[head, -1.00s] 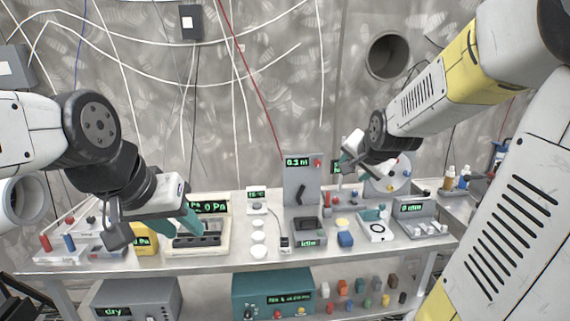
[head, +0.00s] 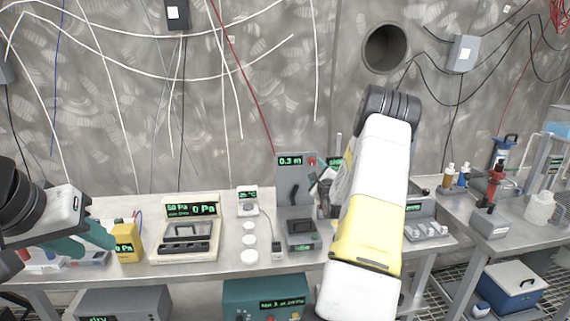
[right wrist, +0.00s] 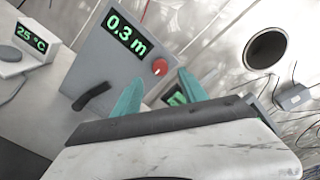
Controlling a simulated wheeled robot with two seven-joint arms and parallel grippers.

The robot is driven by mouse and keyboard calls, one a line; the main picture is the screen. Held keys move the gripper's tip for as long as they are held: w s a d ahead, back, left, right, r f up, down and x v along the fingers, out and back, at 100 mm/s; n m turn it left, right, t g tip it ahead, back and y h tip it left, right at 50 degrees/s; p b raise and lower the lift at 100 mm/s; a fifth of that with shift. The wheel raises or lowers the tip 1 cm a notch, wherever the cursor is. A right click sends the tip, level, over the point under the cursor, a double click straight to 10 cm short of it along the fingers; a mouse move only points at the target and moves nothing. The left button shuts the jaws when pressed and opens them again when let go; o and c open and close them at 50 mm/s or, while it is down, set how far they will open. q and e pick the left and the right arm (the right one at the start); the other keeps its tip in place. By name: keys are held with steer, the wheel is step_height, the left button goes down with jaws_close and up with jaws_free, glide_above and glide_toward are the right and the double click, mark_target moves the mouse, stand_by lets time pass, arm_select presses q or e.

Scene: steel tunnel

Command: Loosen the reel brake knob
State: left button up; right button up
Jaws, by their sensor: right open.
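A red knob (head: 312,161) sits at the upper right of a grey upright panel (head: 289,177) reading 0.3 m. In the right wrist view the red knob (right wrist: 160,67) lies beyond and between the teal fingertips of my right gripper (right wrist: 160,76). This gripper is open and empty; contact with the knob is not visible. A black lever (right wrist: 92,97) is lower on the panel. In the head view my right arm hides most of its gripper and the reel seen earlier. My left gripper (head: 84,240) is at the left, above the bench; its finger gap is unclear.
The steel bench (head: 226,262) carries a pressure gauge box (head: 190,207), a yellow meter (head: 126,243), white discs (head: 249,241) and a small display device (head: 301,233). A second bench with bottles (head: 448,176) stands at right.

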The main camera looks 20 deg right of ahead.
mark_target(312, 162)
steer(key=x, duration=0.6)
steer(key=shift+w, duration=0.2)
steer(key=shift+c, duration=0.2)
jaws_close()
